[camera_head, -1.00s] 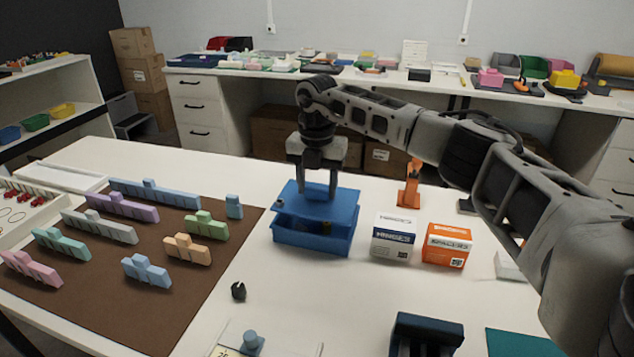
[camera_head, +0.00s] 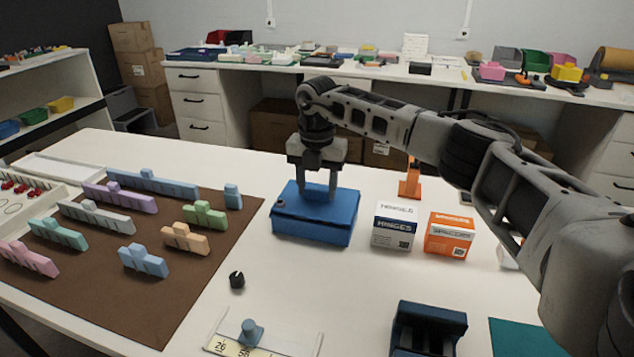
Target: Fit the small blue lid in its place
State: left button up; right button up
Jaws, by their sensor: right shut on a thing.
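The blue lid (camera_head: 300,202) lies level over the top of the blue box (camera_head: 308,232), which stands on the white table. The lid looks down on the box's rim, with no gap that I can make out. My right gripper (camera_head: 318,196) points straight down at the middle of the lid and is shut on it, at a grip part that its fingers mostly hide. My left gripper is not in view.
A hinges carton (camera_head: 394,227) and an orange spacers carton (camera_head: 448,236) stand right of the box. An orange stand (camera_head: 410,182) is behind them. A brown mat (camera_head: 130,270) with coloured blocks lies left. A black knob (camera_head: 237,280) lies in front.

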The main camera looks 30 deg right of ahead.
jog(key=shift+f, duration=0.3)
jog(key=o, duration=1.1)
notch_tip(320, 180, up, 16)
